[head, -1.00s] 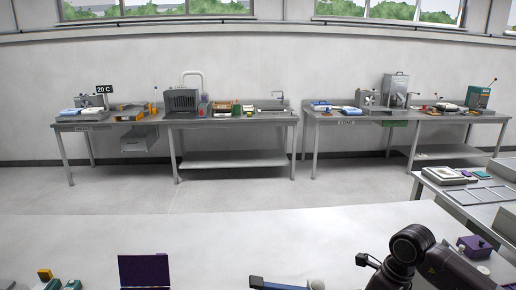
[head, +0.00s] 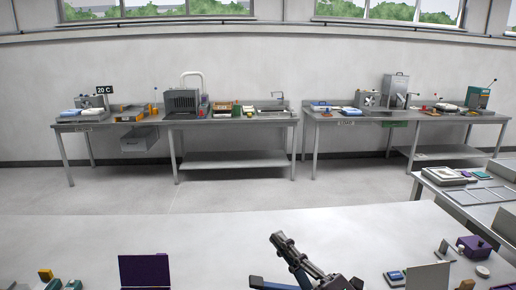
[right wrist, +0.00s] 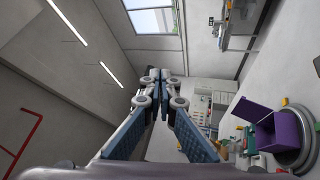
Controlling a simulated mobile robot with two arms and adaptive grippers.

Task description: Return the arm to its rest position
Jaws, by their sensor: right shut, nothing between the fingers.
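My right gripper (head: 277,240) is raised above the near white worktop in the head view, pointing up and to the left. It is shut and empty. In the right wrist view its fingers (right wrist: 160,76) meet at the tips, with nothing between them. My left gripper cannot be made out in these frames.
The near worktop (head: 200,235) is largely bare. A dark purple panel (head: 145,271) stands at its front left, and a purple box (head: 474,246) sits at the right. A side bench (head: 462,200) and two wall benches (head: 230,122) lie beyond. The wrist view shows an open purple box (right wrist: 285,132).

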